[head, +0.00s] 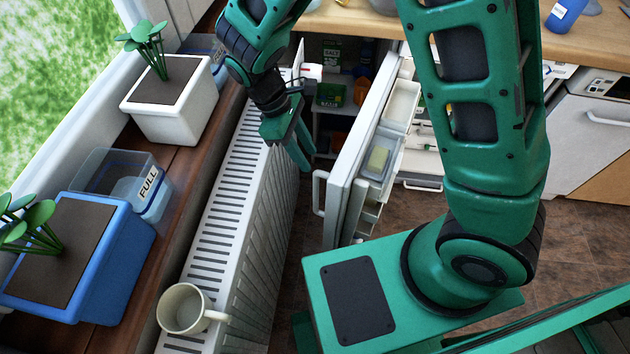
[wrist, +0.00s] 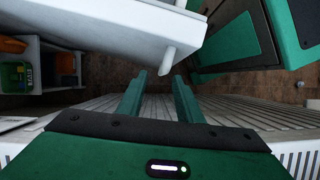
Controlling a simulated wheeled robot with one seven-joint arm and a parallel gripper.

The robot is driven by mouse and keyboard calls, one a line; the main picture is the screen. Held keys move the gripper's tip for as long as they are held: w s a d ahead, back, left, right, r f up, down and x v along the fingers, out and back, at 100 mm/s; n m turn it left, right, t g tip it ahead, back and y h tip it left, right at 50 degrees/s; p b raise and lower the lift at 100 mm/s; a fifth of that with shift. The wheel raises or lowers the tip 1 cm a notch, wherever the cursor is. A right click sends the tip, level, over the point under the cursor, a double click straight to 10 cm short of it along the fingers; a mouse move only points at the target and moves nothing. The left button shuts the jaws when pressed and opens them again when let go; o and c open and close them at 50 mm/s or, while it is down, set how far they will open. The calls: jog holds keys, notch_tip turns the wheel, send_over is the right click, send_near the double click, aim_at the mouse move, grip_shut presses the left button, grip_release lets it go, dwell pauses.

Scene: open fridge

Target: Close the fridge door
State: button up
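The white fridge door (head: 350,150) stands wide open, with its shelved inner side facing right. Its vertical handle (head: 318,192) is on the outer face near the free edge. My gripper (head: 303,152) is left of the door, above the gap between door and radiator. In the wrist view my gripper (wrist: 158,88) has its two fingers apart with nothing between them. The door (wrist: 110,35) and its handle (wrist: 167,60) lie just beyond the fingertips there. I cannot tell if a finger touches the door.
A white radiator (head: 232,200) runs close along the left, with a mug (head: 182,308) on its near end. The windowsill holds a white planter (head: 175,105), a blue planter (head: 85,250) and a clear box (head: 115,172). Open brown floor (head: 440,212) lies right of the door.

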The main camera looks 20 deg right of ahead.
aim_at(316, 183)
jog(key=shift+n, duration=0.3)
jog(key=x, duration=0.3)
jog(key=a+x, duration=0.1)
jog(key=x, duration=0.7)
jog(key=shift+s+a+f, duration=0.1)
jog(key=shift+a+f, duration=0.05)
jog(key=shift+f, duration=0.3)
grip_shut()
